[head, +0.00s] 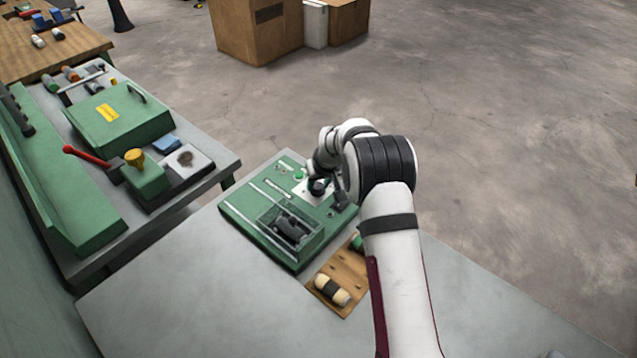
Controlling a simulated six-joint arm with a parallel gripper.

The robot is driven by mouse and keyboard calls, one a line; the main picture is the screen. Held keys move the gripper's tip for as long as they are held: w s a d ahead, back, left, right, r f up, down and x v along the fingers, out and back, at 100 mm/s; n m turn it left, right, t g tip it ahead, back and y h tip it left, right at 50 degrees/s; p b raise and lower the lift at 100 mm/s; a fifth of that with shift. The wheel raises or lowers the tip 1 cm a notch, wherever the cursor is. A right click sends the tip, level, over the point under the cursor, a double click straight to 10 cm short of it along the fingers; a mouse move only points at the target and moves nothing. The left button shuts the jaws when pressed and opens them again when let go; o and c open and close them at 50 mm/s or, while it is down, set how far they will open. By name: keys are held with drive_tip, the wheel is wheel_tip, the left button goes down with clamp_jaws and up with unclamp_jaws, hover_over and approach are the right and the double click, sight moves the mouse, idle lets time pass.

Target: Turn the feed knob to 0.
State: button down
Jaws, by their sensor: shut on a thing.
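The green control panel (236,216) lies on the grey table in the head view. A dark round knob (317,187), which I take to be the feed knob, sits on a small white plate (305,193) near the panel's far right side. My gripper (325,190) is down at this plate and shut on the knob. My wrist and fingers cover part of the knob and plate. The scale marks and the knob's pointer are too small and too hidden to read.
An open recess (290,228) with dark parts is in the panel's front. A wooden tray (325,305) with a cream-and-black spool (332,290) lies before it, partly behind my arm. A machine with a red lever (88,158) stands at left.

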idle(0.3)
drive_tip(key=shift+c, duration=2.4)
unclamp_jaws()
drive_tip(key=v, duration=1.5)
drive_tip(key=shift+r, duration=0.4)
drive_tip(key=shift+s, duration=0.1)
drive_tip(key=s+r+m+g, duration=0.25)
drive_tip(key=s+r, duration=0.25)
drive_tip(key=s, duration=0.8)
drive_tip(key=s+f+m+g, duration=0.1)
drive_tip(key=s+m, duration=0.4)
drive_tip(key=s, duration=2.1)
drive_tip(key=shift+f+g, duration=0.3)
drive_tip(key=shift+g, duration=0.25)
